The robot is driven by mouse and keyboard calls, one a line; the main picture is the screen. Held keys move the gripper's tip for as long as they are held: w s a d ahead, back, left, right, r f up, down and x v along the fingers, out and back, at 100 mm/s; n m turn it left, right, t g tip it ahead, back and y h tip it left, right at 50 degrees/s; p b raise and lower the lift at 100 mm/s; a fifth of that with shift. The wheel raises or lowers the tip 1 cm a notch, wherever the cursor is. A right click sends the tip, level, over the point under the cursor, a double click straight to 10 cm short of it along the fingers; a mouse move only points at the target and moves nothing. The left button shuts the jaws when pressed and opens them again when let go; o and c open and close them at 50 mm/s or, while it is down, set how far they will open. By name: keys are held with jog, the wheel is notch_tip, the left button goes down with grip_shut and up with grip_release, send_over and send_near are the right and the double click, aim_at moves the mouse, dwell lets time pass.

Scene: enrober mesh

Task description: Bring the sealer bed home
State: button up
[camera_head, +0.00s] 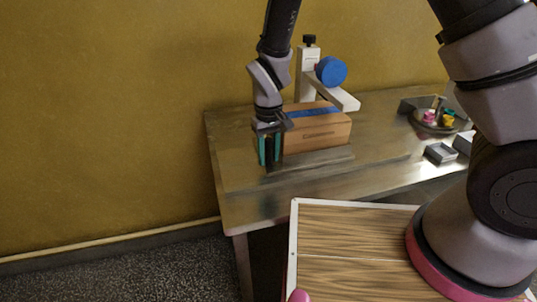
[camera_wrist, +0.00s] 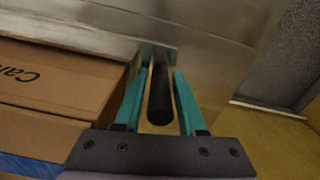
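The sealer bed looks to be the low grey metal slab (camera_head: 318,158) on the bench, along the front of a closed cardboard carton (camera_head: 318,135) with blue tape on top. A white sealer post (camera_head: 308,75) with a blue roll (camera_head: 331,70) stands behind the carton. My gripper (camera_head: 269,155) points down at the slab's left end. In the wrist view my gripper (camera_wrist: 163,75) has its teal fingers on either side of a black upright handle (camera_wrist: 160,100). Narrow gaps show beside the handle, so the fingers look open around it. The handle's foot is hard to make out.
The metal bench (camera_head: 235,180) is bare at its left end. A round tray (camera_head: 436,122) with small coloured pieces and a small grey bin (camera_head: 440,153) sit at right. A wood-grain top with a white rim (camera_head: 335,236) lies in front. A yellow wall (camera_head: 120,110) stands behind.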

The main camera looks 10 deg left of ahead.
grip_shut()
jog(key=shift+a+r, duration=0.1)
dwell(1.3)
